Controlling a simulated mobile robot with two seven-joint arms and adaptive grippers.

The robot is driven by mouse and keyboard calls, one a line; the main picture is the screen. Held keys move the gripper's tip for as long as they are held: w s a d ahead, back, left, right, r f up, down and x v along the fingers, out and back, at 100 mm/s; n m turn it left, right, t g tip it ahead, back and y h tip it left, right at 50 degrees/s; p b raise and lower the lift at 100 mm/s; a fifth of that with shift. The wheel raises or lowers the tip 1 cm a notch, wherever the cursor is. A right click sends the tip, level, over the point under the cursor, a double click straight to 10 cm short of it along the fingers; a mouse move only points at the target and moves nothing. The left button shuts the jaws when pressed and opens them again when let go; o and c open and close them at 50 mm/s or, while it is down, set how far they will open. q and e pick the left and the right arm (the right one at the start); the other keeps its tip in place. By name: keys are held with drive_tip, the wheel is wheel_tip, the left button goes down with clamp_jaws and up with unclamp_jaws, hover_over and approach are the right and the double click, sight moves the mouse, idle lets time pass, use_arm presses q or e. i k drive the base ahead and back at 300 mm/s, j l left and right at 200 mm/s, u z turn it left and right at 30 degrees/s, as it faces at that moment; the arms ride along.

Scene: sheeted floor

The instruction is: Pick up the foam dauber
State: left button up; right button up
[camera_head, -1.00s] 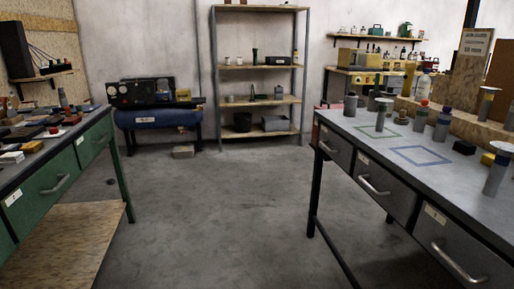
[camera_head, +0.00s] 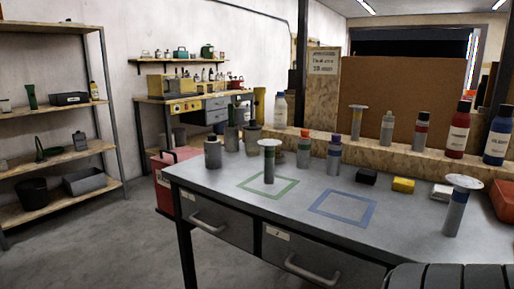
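Several grey dauber-like bottles with pale, flat, round tops are in view; I cannot tell which is the foam dauber. One flat-topped bottle (camera_head: 269,164) stands upright at the green square outline on the grey workbench (camera_head: 300,187). A third flat-topped bottle (camera_head: 357,124) stands on the wooden ledge behind. Bottles with an orange cap (camera_head: 304,150) and a purple cap (camera_head: 333,156) stand near the ledge. Neither gripper is in view.
A blue square outline (camera_head: 342,206) on the bench is empty. A black block (camera_head: 367,176) and a yellow block (camera_head: 403,185) lie behind it. A dark ribbed shape (camera_head: 450,278) covers the bottom right corner. Open floor (camera_head: 110,240) lies left of the bench.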

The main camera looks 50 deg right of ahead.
sight(278, 155)
drive_tip(key=i+z, duration=0.35)
drive_tip(key=i+j+z, duration=0.1)
drive_tip(key=i+z, duration=0.25)
drive_tip(key=i, duration=0.2)
drive_tip(key=i+j+z, duration=0.25)
drive_tip(key=i+z, duration=0.15)
